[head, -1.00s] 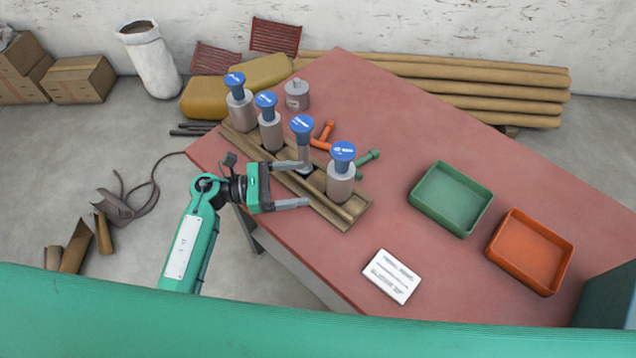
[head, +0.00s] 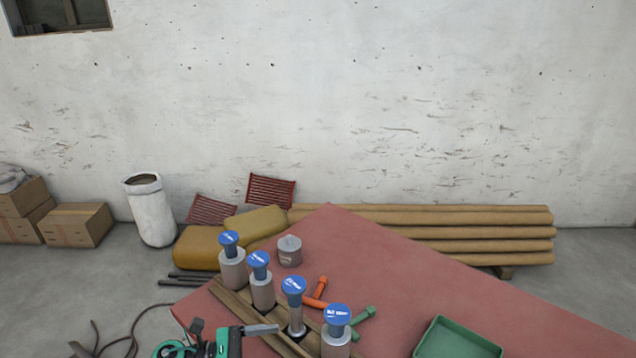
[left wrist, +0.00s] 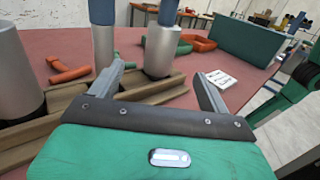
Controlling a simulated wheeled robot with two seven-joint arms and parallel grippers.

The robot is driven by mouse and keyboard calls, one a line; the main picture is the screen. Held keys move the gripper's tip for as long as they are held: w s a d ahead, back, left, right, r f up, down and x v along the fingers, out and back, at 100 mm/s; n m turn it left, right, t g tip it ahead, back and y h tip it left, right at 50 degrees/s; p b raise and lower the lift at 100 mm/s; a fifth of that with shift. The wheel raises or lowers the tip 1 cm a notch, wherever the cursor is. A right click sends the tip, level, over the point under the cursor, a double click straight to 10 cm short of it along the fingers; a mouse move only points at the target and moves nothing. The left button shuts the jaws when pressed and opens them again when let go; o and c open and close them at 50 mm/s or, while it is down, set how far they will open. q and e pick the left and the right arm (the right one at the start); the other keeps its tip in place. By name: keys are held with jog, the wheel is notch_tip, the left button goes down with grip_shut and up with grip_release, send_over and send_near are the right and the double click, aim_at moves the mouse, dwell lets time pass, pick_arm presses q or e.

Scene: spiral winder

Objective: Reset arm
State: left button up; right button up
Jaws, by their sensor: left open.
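My left gripper (left wrist: 163,88) is open and empty in the left wrist view. In the head view only part of it shows at the bottom edge. Several blue-capped posts stand in a row in a wooden rack (head: 232,302). Three have wide grey cylinders: the far one (head: 232,268), the second (head: 262,288) and the nearest (head: 335,343). The third post (head: 296,318) has a thin metal shaft. A finger of my left gripper points towards this post in the head view; whether they touch cannot be told.
The red table (head: 430,275) carries a grey canister (head: 289,250), an orange tool (head: 317,292), a green tool (head: 363,319) and a green tray (head: 455,341). A white card (left wrist: 221,79) shows in the left wrist view. Long rolls (head: 430,215) lie along the wall behind.

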pick_arm(q)
jog(key=w+a+r+n+t+y, duration=0.2)
jog(key=r+n+t+y, duration=0.15)
jog(key=n+t, duration=0.45)
jog(key=w+a+r+n+t+y, duration=0.2)
jog(key=a+r+n+t, duration=0.15)
jog(key=n+t, duration=0.4)
jog(key=s+a+f+n+g+y, duration=0.15)
jog(key=a+n+y, duration=0.55)
jog(key=n+y, duration=0.95)
jog(key=s+f+n+g+h, duration=0.2)
jog(key=s+f+n+g, duration=0.6)
jog(key=s+f+n, duration=0.4)
jog(key=s+d+n+g+h, duration=0.3)
jog(key=s+n+g, duration=0.3)
jog(key=s, duration=0.6)
notch_tip(320, 180, down, 31)
jog(key=m+g, duration=0.1)
jog(key=g, duration=0.1)
jog(key=s+a+f+g, duration=0.1)
jog(key=s+a+f, duration=0.2)
jog(key=s+f, duration=1.6)
jog(key=shift+s+f+y, duration=0.3)
jog(key=shift+s+f, duration=0.05)
jog(key=shift+f, duration=0.45)
